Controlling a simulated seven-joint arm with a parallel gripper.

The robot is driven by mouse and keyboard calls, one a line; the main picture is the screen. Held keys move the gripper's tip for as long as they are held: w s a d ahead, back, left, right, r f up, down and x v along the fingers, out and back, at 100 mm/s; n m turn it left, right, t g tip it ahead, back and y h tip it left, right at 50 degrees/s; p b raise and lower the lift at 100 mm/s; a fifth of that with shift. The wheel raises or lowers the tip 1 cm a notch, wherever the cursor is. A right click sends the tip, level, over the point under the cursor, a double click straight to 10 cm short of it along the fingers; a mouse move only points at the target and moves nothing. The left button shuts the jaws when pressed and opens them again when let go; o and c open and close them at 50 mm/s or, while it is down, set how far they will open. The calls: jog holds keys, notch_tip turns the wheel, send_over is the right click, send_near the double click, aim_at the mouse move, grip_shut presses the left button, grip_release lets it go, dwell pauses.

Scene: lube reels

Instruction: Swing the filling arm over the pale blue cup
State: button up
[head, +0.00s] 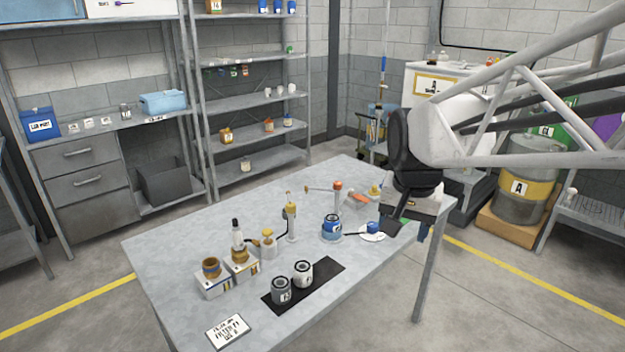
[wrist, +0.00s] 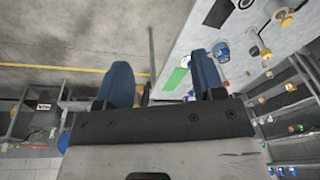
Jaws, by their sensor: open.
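A slim post with an orange-red top (head: 337,186) stands at the back of the grey table, and a thin horizontal arm (head: 316,189) reaches left from it. A blue, white-labelled can (head: 332,222) sits in a pale blue ring or shallow cup (head: 331,235) in front of that post. A second upright with a yellow collar (head: 291,212) stands to the left. I cannot tell for sure which is the filling arm. My gripper (head: 394,229) is at the table's right edge, right of the can. Its blue fingers (wrist: 163,85) are apart and empty in the wrist view.
Two small cans stand on a black mat (head: 326,276) at the front. Labelled boxes (head: 214,286) carry brown-topped parts at the left. A white disc with a blue block (head: 373,227) lies near my gripper. A sign card (head: 228,331) lies at the front-left corner.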

jog(key=w+a+m, duration=0.2)
jog(key=w+a, duration=0.3)
jog(key=w, duration=0.7)
jog(key=m+g, duration=0.2)
jog(key=m, duration=0.5)
send_over(290, 204)
jog(key=f, duration=0.9)
jog(key=d+f, duration=0.1)
jog(key=f, duration=0.4)
jog(key=shift+s, duration=0.3)
jog(key=shift+w+a+f, duration=0.35)
jog(key=shift+a, duration=0.05)
jog(key=shift+f, duration=3.9)
jog(key=shift+c, duration=0.4)
